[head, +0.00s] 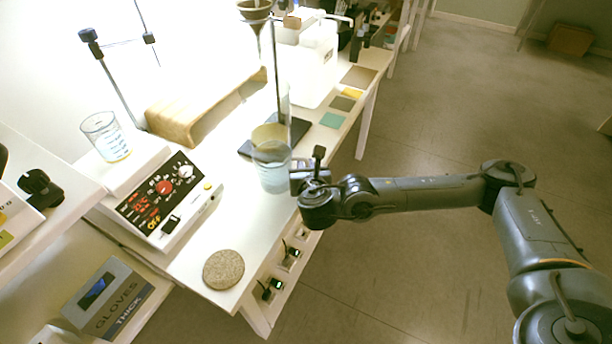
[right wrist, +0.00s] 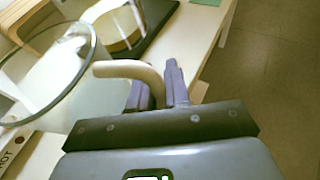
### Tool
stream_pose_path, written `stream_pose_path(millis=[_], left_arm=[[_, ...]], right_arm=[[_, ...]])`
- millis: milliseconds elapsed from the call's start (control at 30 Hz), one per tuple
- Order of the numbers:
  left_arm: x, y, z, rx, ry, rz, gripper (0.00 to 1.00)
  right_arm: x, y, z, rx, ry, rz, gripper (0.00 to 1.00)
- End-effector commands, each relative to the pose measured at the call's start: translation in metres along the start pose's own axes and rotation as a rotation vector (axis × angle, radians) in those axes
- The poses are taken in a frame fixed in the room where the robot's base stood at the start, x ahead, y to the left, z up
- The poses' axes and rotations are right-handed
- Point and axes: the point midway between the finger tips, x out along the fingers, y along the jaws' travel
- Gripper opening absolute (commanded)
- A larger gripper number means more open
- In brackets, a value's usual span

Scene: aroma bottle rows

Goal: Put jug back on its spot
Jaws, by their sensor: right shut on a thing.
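The clear glass jug (head: 274,174) holds a pale bluish liquid and stands upright near the table's right edge. My right gripper (head: 300,181) is at its right side. In the right wrist view, the gripper's purple fingers (right wrist: 158,92) are shut on the jug's pale curved handle (right wrist: 128,70), and the jug's round rim (right wrist: 88,62) fills the left. I cannot tell whether the jug's base touches the table. A round cork mat (head: 223,269) lies bare at the table's near end. My left gripper is not in view.
A white hotplate (head: 190,216) with red displays and a beaker (head: 106,136) stands left. Behind the jug are a yellowish vessel (head: 268,134) on a dark plate (head: 299,129) and a thin stand rod (head: 277,75). The tabletop between jug and cork mat is clear.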

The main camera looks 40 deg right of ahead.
Motion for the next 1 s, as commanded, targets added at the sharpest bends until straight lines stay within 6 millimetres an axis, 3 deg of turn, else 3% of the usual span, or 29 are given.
stream_pose_path(millis=[33, 133, 600, 633, 800, 1000], left_arm=[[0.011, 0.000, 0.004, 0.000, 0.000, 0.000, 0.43], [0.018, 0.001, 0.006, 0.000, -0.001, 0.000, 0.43], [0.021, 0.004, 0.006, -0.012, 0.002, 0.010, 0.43], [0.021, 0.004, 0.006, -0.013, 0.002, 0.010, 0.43], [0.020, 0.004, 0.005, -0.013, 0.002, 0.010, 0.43], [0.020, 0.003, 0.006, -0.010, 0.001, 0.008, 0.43]], right_arm=[[0.005, 0.000, -0.010, 0.001, -0.002, 0.000, 0.00], [0.008, -0.001, -0.019, 0.002, -0.002, 0.000, 0.00], [0.010, -0.001, -0.024, 0.002, -0.001, 0.000, 0.00], [0.010, -0.001, -0.024, 0.000, 0.000, 0.000, 0.18], [0.009, -0.001, -0.023, 0.000, 0.000, 0.000, 0.42], [0.009, -0.001, -0.023, 0.000, 0.000, 0.000, 0.42]])
